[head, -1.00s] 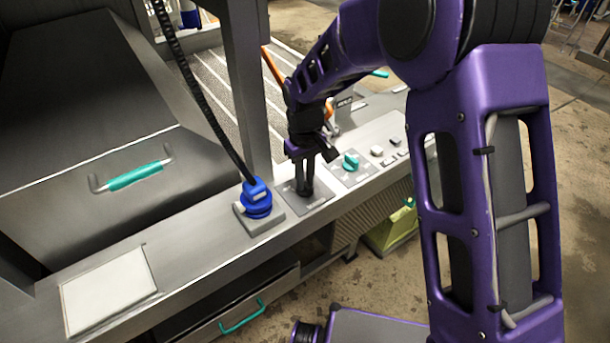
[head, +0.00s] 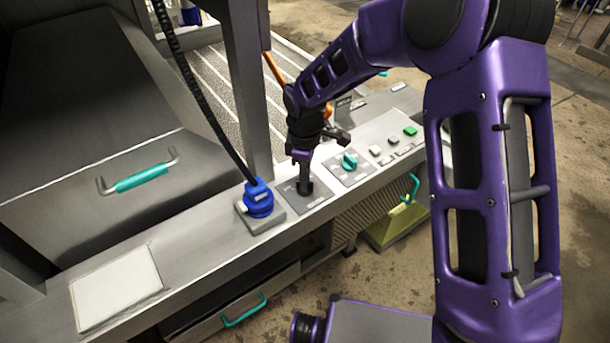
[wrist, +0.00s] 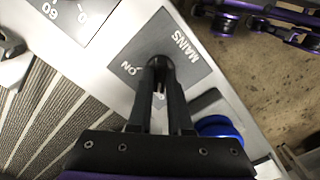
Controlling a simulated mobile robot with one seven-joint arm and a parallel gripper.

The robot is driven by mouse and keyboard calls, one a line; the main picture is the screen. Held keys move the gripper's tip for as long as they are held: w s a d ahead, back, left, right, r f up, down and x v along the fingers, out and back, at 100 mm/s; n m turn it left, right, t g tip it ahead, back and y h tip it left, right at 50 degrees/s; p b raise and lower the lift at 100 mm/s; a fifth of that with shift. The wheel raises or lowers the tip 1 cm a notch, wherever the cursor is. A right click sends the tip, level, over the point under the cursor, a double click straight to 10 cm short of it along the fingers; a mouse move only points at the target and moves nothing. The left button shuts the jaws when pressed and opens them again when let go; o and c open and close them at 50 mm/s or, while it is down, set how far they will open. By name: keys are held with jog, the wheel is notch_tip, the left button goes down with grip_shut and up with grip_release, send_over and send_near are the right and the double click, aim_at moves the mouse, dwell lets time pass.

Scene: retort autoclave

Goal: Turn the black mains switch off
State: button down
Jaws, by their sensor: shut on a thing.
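The black mains switch (wrist: 158,62) sits on a grey plate (wrist: 189,52) marked MAINS and ON in the wrist view. My gripper (wrist: 161,78) points down at the plate and is shut on the switch, with a finger on each side. In the head view my gripper (head: 305,184) stands over the same plate (head: 318,204), on the machine's front ledge. The fingers cover most of the switch, so I cannot tell its exact angle. The ON label lies beside the switch in the wrist view.
A blue plug (head: 258,199) with a black cable stands left of the plate. A teal knob (head: 349,161) and several buttons, one green (head: 410,130), lie to the right. A grey post (head: 246,90) rises behind the plug. A white panel (head: 115,287) lies at the ledge's left end.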

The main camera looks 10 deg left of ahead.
jog(key=shift+n, duration=0.5)
jog(key=c, duration=0.8)
grip_release()
jog(key=shift+c, duration=0.2)
notch_tip(320, 180, up, 18)
jog(key=p, duration=0.2)
jog(key=shift+f, duration=0.25)
